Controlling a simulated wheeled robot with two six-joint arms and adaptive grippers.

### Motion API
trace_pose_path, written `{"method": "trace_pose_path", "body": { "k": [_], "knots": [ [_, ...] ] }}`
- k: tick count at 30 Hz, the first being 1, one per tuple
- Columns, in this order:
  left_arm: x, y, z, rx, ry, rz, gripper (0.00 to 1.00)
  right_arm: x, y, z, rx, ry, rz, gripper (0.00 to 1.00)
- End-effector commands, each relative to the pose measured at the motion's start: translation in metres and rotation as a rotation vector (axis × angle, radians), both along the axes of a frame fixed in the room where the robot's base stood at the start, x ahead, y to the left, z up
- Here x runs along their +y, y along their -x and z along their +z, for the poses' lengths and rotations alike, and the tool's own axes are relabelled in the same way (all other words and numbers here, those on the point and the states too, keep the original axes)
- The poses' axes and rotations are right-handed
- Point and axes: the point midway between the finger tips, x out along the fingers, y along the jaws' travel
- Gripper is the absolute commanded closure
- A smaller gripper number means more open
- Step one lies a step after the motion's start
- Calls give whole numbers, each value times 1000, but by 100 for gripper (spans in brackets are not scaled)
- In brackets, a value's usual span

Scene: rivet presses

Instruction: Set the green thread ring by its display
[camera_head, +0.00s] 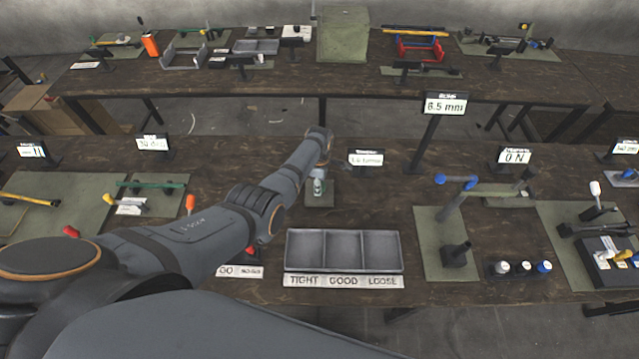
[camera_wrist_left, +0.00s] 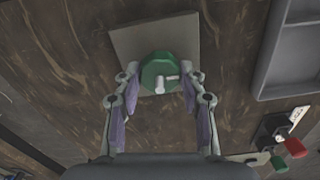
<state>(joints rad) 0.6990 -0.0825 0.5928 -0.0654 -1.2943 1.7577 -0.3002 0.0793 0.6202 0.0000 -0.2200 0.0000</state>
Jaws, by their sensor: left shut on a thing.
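The green thread ring (camera_wrist_left: 157,66) is between the fingertips of my left gripper (camera_wrist_left: 160,78) in the left wrist view, with a pale pin or knob on it. My left gripper is shut on it, above a small grey-green mat (camera_wrist_left: 182,32). In the head view the ring (camera_head: 318,187) shows small below the end of my left arm, and the mat (camera_head: 321,202) is partly hidden by it. A display (camera_head: 365,158) stands just right of the ring; its small text is hard to read. My right gripper is out of view.
A three-compartment tray (camera_head: 345,234) labelled TIGHT, GOOD and LOOSE lies in front of the mat. Left is a mat with colored handles (camera_head: 150,187); right is a mat with a blue-ended device (camera_head: 455,182). Bare tabletop (camera_head: 390,190) lies right of the ring.

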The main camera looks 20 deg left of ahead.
Motion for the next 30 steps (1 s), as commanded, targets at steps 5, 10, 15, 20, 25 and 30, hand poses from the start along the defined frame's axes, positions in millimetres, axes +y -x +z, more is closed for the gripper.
{"method": "trace_pose_path", "body": {
  "k": [5, 10, 15, 20, 25, 30],
  "knots": [
    [1, -1, 1, -3, -1, 9, 91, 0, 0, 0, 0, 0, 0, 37],
    [1, -1, 1, -3, -1, 8, 91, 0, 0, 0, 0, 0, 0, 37],
    [1, -1, 1, -3, -1, 7, 48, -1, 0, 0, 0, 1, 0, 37],
    [0, -1, 0, -2, -1, 7, 36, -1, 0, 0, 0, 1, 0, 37],
    [0, 0, 0, -1, 0, 7, 36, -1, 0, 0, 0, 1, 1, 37],
    [0, -1, 6, -2, 0, 7, 36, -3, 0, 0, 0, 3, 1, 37]
  ]
}}
